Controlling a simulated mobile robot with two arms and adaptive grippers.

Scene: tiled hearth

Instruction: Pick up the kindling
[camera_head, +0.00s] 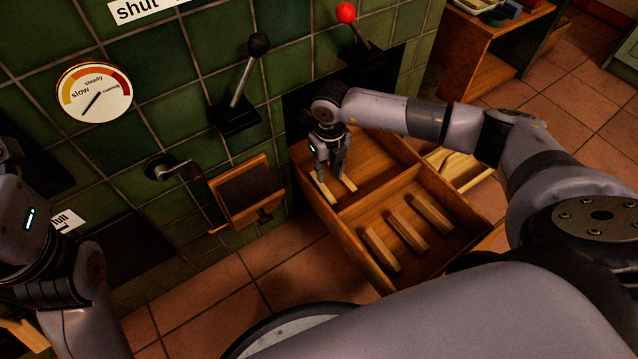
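A wooden divided box (352,232) stands right of the tiled wall. Its near compartment holds three thick wooden sticks, a left one (381,249), a middle one (408,231) and a right one (432,214). In the far compartment lie two thinner pale sticks, a left one (325,192) and a right one (348,183). My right gripper (334,176) points down into the far compartment, right at these thin sticks. Its fingers look apart; whether they touch a stick is unclear. My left gripper (30,220) is at the left edge, its fingers not clearly seen.
The green wall carries a dial (94,91), a black-knobbed lever (243,82), a red-knobbed lever (352,25), a crank (174,167) and a framed dark panel (246,191). A wooden shelf (487,50) stands at upper right. A pale tray (459,168) lies beside the box.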

